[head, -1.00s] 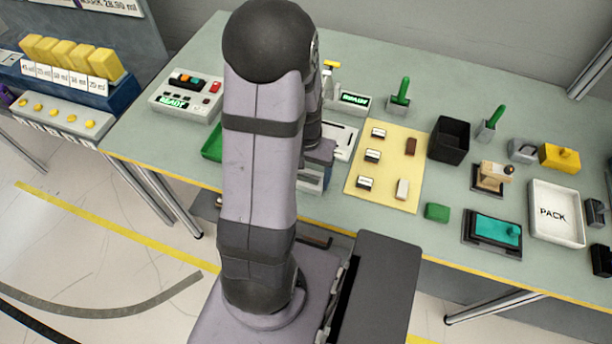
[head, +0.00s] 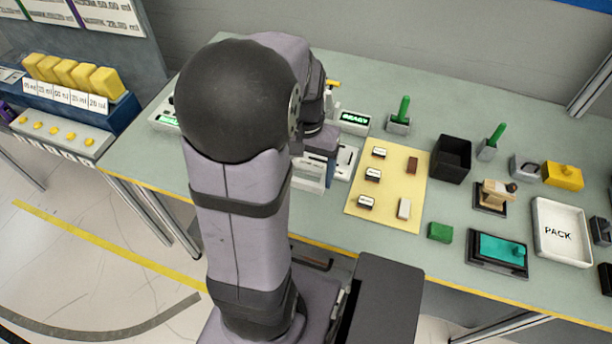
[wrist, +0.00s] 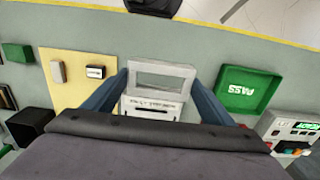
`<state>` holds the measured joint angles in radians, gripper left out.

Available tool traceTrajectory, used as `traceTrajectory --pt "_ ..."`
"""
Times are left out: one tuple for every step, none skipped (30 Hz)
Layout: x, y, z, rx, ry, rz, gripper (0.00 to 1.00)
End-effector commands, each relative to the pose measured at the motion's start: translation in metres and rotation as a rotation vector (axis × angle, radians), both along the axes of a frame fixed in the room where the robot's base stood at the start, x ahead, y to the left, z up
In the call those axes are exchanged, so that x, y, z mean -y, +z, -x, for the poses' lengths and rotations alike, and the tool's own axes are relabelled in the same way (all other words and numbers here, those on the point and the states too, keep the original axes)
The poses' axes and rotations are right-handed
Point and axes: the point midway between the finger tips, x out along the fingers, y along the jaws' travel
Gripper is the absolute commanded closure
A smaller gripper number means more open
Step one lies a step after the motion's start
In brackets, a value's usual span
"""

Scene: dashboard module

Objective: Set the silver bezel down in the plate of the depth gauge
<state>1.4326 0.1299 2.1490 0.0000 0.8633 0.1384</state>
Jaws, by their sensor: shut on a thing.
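The silver bezel (wrist: 163,68) is a flat rectangular frame with an open middle. In the wrist view it sits between the two blue fingers of my gripper (wrist: 160,78), which is shut on it. A pale plate with a dark slot and small print (wrist: 150,104), seemingly part of the depth gauge, shows just below the bezel in that view; my wrist hides its lower part. I cannot tell whether bezel and plate touch. In the head view my arm covers most of this area; a pale frame (head: 309,184), likely the bezel, shows beside the arm.
A yellow mat (head: 385,205) with small blocks lies right of the work spot in the head view. A green PASS tray (wrist: 247,90) lies on the other side in the wrist view. A black bin (head: 451,158) and a white PACK tray (head: 560,250) stand farther right.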

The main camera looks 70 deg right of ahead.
Motion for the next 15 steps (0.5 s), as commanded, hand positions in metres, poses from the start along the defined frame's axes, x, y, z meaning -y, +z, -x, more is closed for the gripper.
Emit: traceTrajectory --pt "0.0 0.001 0.0 0.0 0.0 0.001 0.44" --pt "0.0 0.002 0.0 0.0 -0.001 0.001 0.44" --pt "0.0 0.004 0.001 0.0 -0.002 0.001 0.44" --pt "0.0 0.006 0.001 0.0 -0.003 0.001 0.44" --pt "0.0 0.007 0.001 0.0 -0.004 0.0 0.44" --pt "-0.002 0.008 0.002 0.0 -0.006 -0.002 0.44" --pt "-0.003 0.007 0.003 0.0 -0.008 -0.003 0.44" --pt "-0.005 0.006 0.004 0.0 -0.011 -0.003 0.44" --pt "-0.009 0.003 0.006 -0.001 -0.014 -0.005 0.44" --pt "-0.012 0.0 0.007 -0.001 -0.016 -0.006 0.44" --pt "-0.015 -0.004 0.008 -0.001 -0.019 -0.008 0.44" --pt "-0.018 -0.008 0.01 -0.001 -0.023 -0.009 0.44" --pt "-0.019 -0.011 0.011 -0.001 -0.026 -0.009 0.44" --pt "-0.016 -0.014 0.011 -0.001 -0.029 -0.007 0.44" --pt "-0.011 -0.017 0.012 -0.001 -0.032 -0.005 0.44"
